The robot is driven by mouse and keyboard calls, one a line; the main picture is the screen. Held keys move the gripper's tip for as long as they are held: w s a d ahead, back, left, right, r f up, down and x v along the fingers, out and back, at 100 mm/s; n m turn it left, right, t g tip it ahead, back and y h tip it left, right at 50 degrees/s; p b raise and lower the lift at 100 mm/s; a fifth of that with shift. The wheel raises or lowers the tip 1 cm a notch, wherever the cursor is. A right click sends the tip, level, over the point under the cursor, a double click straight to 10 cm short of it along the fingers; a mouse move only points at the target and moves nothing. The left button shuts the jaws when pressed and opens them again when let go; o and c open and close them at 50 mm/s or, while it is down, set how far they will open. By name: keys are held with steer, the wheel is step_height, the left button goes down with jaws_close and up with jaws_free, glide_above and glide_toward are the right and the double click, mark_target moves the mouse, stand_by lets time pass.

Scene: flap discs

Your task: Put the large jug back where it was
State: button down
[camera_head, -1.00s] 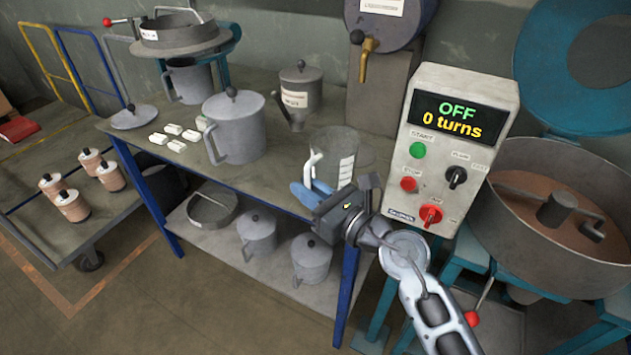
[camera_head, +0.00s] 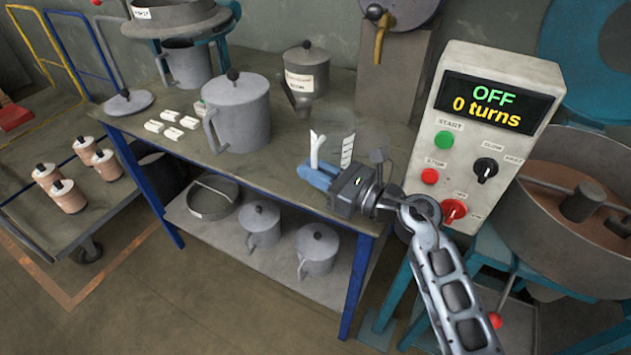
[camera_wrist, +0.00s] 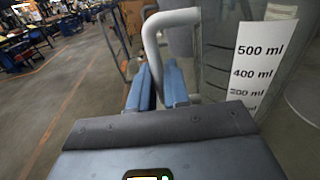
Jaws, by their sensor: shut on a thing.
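A clear measuring jug (camera_head: 341,135) with a white scale strip and a pale handle is at the right end of the workbench. In the wrist view its strip (camera_wrist: 260,65) reads from 500 ml downward. My gripper (camera_head: 318,176) has its blue fingers shut on the jug's handle (camera_wrist: 150,35). The jug looks upright; I cannot tell whether its base touches the bench. A large grey lidded jug (camera_head: 240,115) stands on the bench further left. Two smaller grey lidded jugs (camera_head: 262,227) (camera_head: 317,252) stand on the shelf below.
The workbench (camera_head: 290,180) has bare room in front of the large grey jug. White blocks (camera_head: 172,116), a lid (camera_head: 128,102) and a hopper-shaped pot (camera_head: 305,78) are on it. A control box (camera_head: 480,150) reading OFF, 0 turns, and a round pan machine (camera_head: 580,215) stand close right.

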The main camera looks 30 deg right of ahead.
steer(key=shift+f, duration=1.45)
steer(key=shift+f+b, duration=0.2)
steer(key=shift+b, duration=0.1)
steer(key=c, duration=1.1)
jaws_free()
steer(key=shift+r, duration=0.15)
steer(key=shift+s, duration=0.15)
steer(key=b+v, duration=0.1)
steer(key=v, duration=1)
steer(key=shift+s+d+r, duration=0.1)
steer(key=shift+s+d, duration=0.1)
steer(key=shift+s, duration=0.15)
